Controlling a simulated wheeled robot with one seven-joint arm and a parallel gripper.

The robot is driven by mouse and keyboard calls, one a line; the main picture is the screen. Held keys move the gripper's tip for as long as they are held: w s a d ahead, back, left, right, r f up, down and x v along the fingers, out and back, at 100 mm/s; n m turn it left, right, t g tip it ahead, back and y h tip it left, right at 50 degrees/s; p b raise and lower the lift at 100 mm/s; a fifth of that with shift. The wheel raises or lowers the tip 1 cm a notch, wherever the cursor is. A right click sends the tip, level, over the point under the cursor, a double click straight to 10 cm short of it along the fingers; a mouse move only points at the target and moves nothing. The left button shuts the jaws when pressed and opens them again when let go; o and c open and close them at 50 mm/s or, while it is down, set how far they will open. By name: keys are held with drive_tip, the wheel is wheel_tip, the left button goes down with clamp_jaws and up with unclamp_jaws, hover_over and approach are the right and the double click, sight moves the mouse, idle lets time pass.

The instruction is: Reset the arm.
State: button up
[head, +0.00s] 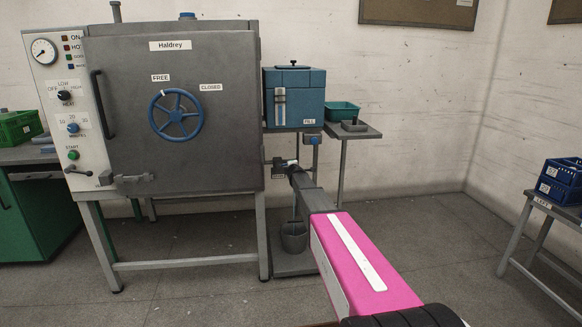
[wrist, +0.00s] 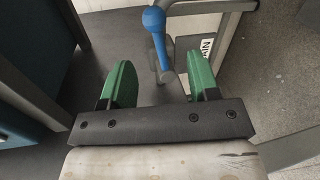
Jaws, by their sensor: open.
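My arm shows in the head view as a pink link (head: 358,262) running from the bottom right toward the stand under the blue tank. My gripper (head: 282,163) is small and partly hidden at its far end, in front of the right side of the grey cabinet. In the wrist view my gripper (wrist: 162,82) has its two green fingers wide apart. A blue lever with a ball knob (wrist: 155,22) shows beyond and between the fingers. Its grey pivot reaches down toward the gap. I cannot tell how far it is from the fingers, and nothing appears held.
The grey Haldrey cabinet (head: 120,75) with a blue handwheel (head: 175,115) stands left. The blue tank (head: 295,95) and a shelf (head: 362,130) with a green bin (head: 342,110) are behind my arm. A bucket (head: 294,238) stands below. Floor is open toward the right table (head: 545,207).

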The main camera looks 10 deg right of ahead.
drive_tip(key=shift+s+r, duration=0.15)
drive_tip(key=shift+s, duration=0.7)
drive_tip(key=s+a+f+n+g+y, duration=0.2)
drive_tip(key=s+a+n+y, duration=0.15)
drive_tip(key=s+n, duration=0.65)
drive_tip(key=s+a+f+n+g+y, duration=0.2)
drive_tip(key=s+a+f+n, duration=0.15)
drive_tip(key=s+n, duration=0.7)
drive_tip(key=s+a+f+n+g+y, duration=0.1)
drive_tip(key=s+a+n+g+y, duration=0.2)
drive_tip(key=s+n, duration=0.75)
drive_tip(key=s+d+f+n+g+h, duration=0.2)
drive_tip(key=s+n+g, duration=0.1)
drive_tip(key=s+n, duration=0.4)
drive_tip(key=s+d+f+n+g+h, duration=0.3)
drive_tip(key=s+n, duration=0.4)
drive_tip(key=s, duration=0.3)
drive_tip(key=s+d+f+n+g+h, duration=0.2)
drive_tip(key=s+d+f+n+h, duration=0.1)
drive_tip(key=s+n, duration=0.4)
drive_tip(key=shift+s+n+g, duration=0.3)
drive_tip(key=shift+s+g, duration=0.1)
drive_tip(key=shift+s, duration=0.65)
